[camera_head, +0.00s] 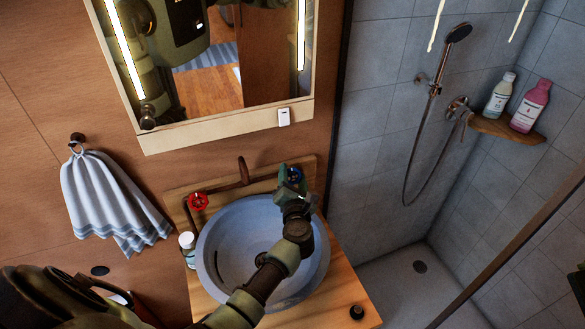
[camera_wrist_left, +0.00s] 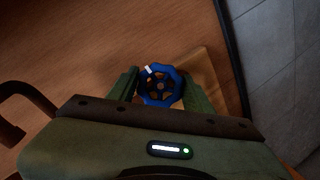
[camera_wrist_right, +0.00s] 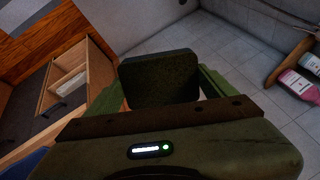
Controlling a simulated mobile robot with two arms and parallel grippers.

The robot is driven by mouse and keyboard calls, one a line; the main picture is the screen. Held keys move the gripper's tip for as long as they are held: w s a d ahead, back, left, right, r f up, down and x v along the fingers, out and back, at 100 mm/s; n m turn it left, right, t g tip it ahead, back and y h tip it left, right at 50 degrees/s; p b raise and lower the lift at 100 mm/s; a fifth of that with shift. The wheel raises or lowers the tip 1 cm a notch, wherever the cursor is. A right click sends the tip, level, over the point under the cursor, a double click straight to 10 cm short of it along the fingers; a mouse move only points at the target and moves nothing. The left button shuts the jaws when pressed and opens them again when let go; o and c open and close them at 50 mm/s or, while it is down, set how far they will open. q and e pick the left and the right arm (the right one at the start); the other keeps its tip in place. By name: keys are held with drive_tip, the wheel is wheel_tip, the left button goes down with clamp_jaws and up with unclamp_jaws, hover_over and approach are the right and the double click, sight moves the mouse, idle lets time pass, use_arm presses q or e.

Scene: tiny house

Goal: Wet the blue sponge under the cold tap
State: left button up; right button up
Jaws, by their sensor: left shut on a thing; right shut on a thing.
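The blue tap wheel (camera_head: 294,174) is at the back right of the round basin (camera_head: 232,240). My left gripper (camera_head: 288,180) is shut on this blue wheel, which shows between its fingers in the left wrist view (camera_wrist_left: 160,86). The spout (camera_head: 243,170) stands behind the basin; no water stream is visible. My right gripper (camera_wrist_right: 160,88) is shut on a dark block (camera_wrist_right: 160,78), seen in the right wrist view. The block looks nearly black-green in this light, and I cannot tell if it is the blue sponge. In the head view this block is not visible.
A red tap wheel (camera_head: 198,201) is at the basin's back left, beside a small bottle (camera_head: 187,243). A towel (camera_head: 108,200) hangs left. A mirror cabinet (camera_head: 215,130) is above. The shower at right has a corner shelf (camera_head: 508,128) with bottles.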

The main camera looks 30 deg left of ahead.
use_arm(q)
drive_tip(key=shift+r+m+p, duration=0.1)
drive_tip(key=shift+m+p, duration=0.25)
drive_tip(key=shift+m, duration=0.05)
use_arm(e)
drive_tip(key=shift+r, duration=0.65)
use_arm(q)
drive_tip(key=o, duration=1.4)
drive_tip(key=shift+d, duration=0.1)
drive_tip(key=shift+c, duration=0.2)
use_arm(e)
drive_tip(key=shift+d, duration=0.1)
use_arm(q)
drive_tip(key=shift+s+d, duration=0.2)
drive_tip(key=shift+s, duration=0.1)
use_arm(e)
drive_tip(key=shift+f, duration=0.1)
wheel_tip(320, 180, down, 2)
drive_tip(key=shift+f+b, duration=0.1)
drive_tip(key=shift+b, duration=1.15)
use_arm(q)
drive_tip(key=v, duration=1.1)
drive_tip(key=shift+s, duration=0.2)
use_arm(e)
drive_tip(key=shift+f, duration=0.1)
